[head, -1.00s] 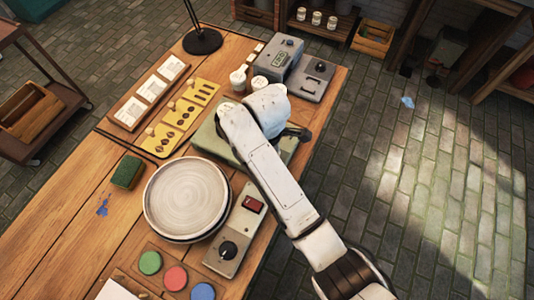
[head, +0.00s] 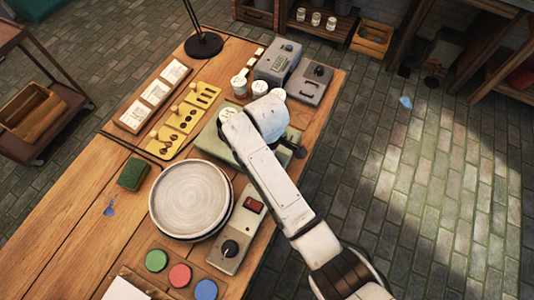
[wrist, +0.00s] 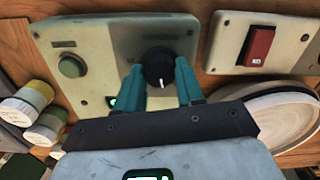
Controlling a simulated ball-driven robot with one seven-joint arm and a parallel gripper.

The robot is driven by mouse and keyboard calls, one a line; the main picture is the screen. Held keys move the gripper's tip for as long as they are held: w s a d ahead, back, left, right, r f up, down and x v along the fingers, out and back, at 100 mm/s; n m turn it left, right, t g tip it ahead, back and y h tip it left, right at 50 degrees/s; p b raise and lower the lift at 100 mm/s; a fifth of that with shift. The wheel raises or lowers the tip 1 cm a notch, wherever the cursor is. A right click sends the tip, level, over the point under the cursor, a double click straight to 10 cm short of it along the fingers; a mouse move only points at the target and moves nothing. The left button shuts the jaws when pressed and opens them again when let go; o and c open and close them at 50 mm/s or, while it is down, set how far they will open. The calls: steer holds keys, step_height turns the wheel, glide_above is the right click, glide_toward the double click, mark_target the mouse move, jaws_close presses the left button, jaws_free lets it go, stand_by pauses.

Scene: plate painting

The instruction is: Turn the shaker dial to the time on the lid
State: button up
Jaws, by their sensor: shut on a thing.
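The shaker (head: 208,140) is a pale green-grey box on the bench, partly hidden under my arm in the head view. In the wrist view its panel (wrist: 100,40) carries a round green button (wrist: 71,66), a black dial (wrist: 158,62) and a small lit green display (wrist: 112,102), mostly covered by my gripper. My gripper (wrist: 160,82) has its teal fingers on both sides of the dial, shut on it. The dial's setting is too small to read. Jars with white lids (head: 239,82) stand beyond the shaker; the writing on the lids is not readable.
A round plate (head: 188,196) on a wheel stands nearer, beside a control box (head: 238,235) with a red switch and black knob. Grey devices (head: 278,62) stand at the far end. Paint pots (head: 180,275), a green sponge (head: 133,174) and sample boards (head: 153,96) lie around.

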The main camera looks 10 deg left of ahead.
steer(key=shift+w+r+m+p, duration=0.1)
steer(key=shift+m+p, duration=0.85)
steer(key=shift+m, duration=1.15)
steer(key=o, duration=1)
steer(key=shift+o, duration=0.2)
step_height(320, 180, up, 11)
steer(key=shift+b, duration=0.4)
steer(key=shift+f, duration=0.25)
